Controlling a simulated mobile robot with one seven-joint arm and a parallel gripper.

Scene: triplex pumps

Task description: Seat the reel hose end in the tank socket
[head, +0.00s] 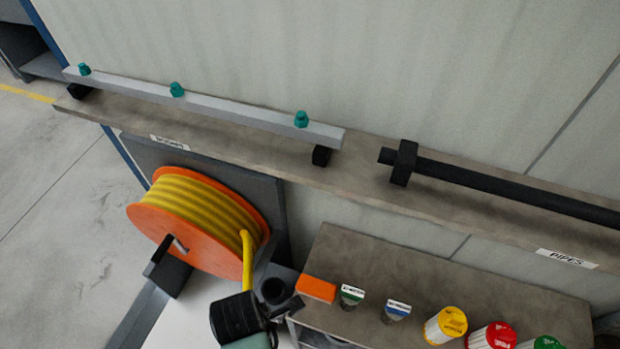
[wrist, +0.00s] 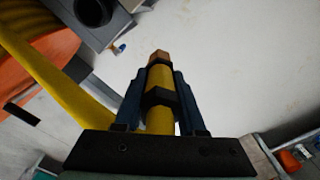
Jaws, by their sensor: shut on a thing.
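The reel (head: 200,222) has orange flanges and is wound with yellow hose. A length of hose (head: 247,262) hangs from it down to my gripper (head: 288,308). In the wrist view, my gripper (wrist: 161,85) is shut on the reel hose end (wrist: 159,76), a yellow piece with a black collar and a copper-coloured tip. The tip points away from the palm, clear of any socket. A dark round opening in a grey block, apparently the tank socket (wrist: 92,12), lies beyond and left of the tip. It also shows in the head view (head: 274,290), close beside my gripper. The hose end is hidden there.
A bench (head: 440,270) at right holds an orange block (head: 316,288), two small labelled items and several coloured-lid jars (head: 446,325). Above runs a shelf (head: 225,150) with a grey bar and a black pipe (head: 510,190). Floor at left is clear.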

